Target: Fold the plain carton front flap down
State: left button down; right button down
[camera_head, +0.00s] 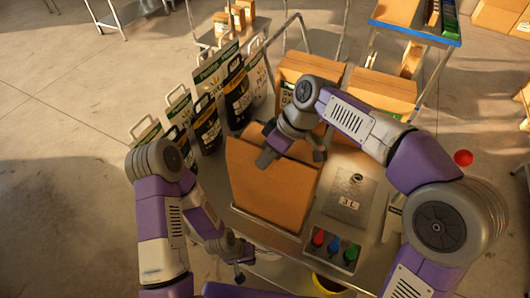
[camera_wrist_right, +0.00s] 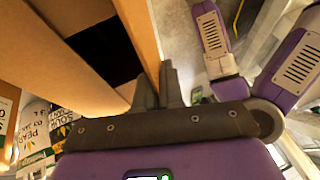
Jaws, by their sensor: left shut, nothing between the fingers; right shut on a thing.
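The plain carton (camera_head: 275,195) is a brown cardboard box on the metal table, in the middle of the head view. In the right wrist view the carton (camera_wrist_right: 30,55) has a dark open gap in its top. A thin upright cardboard panel, the front flap (camera_wrist_right: 139,32), runs to the fingers. My right gripper (camera_head: 266,157) is over the carton's top. In the wrist view its fingers (camera_wrist_right: 170,88) are shut on the flap's edge. My left gripper (camera_head: 243,268) is low, near the table's front edge, shut and empty, apart from the carton.
Black and white bags (camera_head: 207,120) with handles stand left of the carton. Two cartons (camera_head: 380,92) stand behind. A metal plate (camera_head: 348,197) and a tray of red, blue and green items (camera_head: 333,246) lie to the right. A red ball (camera_head: 463,158) shows at far right.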

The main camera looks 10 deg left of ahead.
jog(key=shift+w+d+f+m+g+y+p, duration=0.15)
jog(key=shift+w+g+y+p, duration=0.2)
jog(key=shift+g+p, duration=0.55)
jog(key=shift+w+f+m+g+y+p, duration=0.25)
jog(key=shift+g+p, duration=0.3)
jog(key=shift+p, duration=0.55)
jog(key=shift+w+d+f+m+g+y+p, duration=0.1)
jog(key=shift+w+g+y+p, duration=0.25)
jog(key=shift+g+p, duration=0.55)
jog(key=c, duration=1.3)
grip_release()
jog(key=shift+c, duration=0.2)
jog(key=shift+v, duration=3.8)
